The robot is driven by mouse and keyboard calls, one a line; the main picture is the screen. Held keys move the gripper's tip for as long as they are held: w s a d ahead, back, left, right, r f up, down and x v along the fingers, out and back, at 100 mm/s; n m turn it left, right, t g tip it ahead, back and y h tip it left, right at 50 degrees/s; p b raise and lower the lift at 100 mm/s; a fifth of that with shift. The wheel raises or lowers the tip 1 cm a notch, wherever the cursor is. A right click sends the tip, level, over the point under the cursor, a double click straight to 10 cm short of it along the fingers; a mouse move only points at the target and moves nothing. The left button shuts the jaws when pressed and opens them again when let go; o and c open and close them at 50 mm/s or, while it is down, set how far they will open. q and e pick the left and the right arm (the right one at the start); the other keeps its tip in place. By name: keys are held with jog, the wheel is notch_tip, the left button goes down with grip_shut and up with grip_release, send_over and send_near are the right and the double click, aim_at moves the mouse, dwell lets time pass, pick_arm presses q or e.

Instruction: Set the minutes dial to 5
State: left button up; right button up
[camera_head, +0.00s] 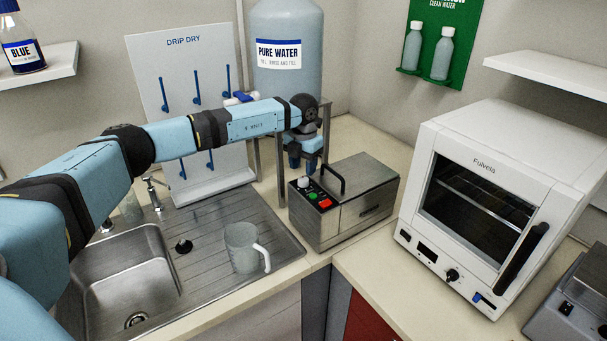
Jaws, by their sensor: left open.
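A steel box-shaped device (355,215) with a black lid handle stands on the counter corner. Its sloped control panel carries a pale round knob (304,182), a green button (312,195) and a red switch (325,204). Dial markings are too small to read. My left arm reaches across from the left, and my left gripper (302,166) points down just behind and above the knob. The white oven (480,180) also has a black knob (452,275). My right gripper is out of view.
A sink (125,265) and drainboard with a clear jug (242,247) lie left of the device. A pure water tank (285,85) on a stand and a drip rack (150,75) are behind. Bare counter (375,275) shows between device and oven.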

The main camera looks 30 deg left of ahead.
aim_at(303, 179)
pick_arm(q)
jog(key=shift+f+p, duration=0.3)
jog(key=shift+f, duration=1.85)
jog(key=shift+c, duration=0.3)
jog(key=c, duration=0.6)
jog(key=shift+m, duration=0.3)
